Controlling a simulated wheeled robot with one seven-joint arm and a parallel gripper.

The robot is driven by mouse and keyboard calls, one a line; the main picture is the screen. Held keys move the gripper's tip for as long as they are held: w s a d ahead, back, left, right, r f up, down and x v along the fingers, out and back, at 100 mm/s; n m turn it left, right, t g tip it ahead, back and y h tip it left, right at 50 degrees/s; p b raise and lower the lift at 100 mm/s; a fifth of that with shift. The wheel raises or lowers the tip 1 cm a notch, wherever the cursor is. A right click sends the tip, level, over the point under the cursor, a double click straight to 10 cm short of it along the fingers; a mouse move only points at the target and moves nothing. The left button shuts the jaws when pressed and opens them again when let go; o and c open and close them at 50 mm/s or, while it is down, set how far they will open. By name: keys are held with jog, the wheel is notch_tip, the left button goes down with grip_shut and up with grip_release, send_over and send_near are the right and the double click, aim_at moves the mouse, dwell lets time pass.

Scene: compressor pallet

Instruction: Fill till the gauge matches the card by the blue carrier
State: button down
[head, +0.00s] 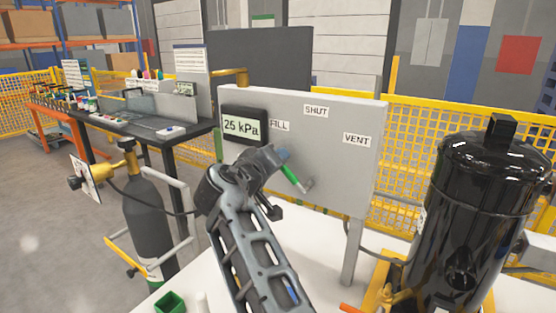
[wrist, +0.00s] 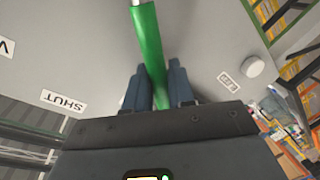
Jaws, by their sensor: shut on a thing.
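The grey valve panel (head: 345,110) carries the labels FILL, SHUT and VENT from left to right. The gauge (head: 241,126) at its upper left appears to read 25 kPa; the last digit is small. A lever with a green handle (head: 291,175) slants up and left from its pivot, towards the FILL side. My gripper (head: 281,157) is shut on this handle. In the wrist view the green handle (wrist: 147,45) runs between both fingers, with the FILL label (wrist: 229,80) to the right and SHUT (wrist: 63,101) to the left. I cannot make out the blue carrier or its card's reading.
A black compressor tank (head: 470,210) stands at the right. A dark gas cylinder (head: 146,225) with a brass valve stands at the left. A dark bench (head: 150,125) behind it holds small items and signs. A green open box (head: 170,302) sits at the front edge of the white surface.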

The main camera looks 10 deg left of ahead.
jog(key=c, duration=1.1)
grip_release()
jog(key=v, duration=0.8)
jog(key=shift+b, duration=0.4)
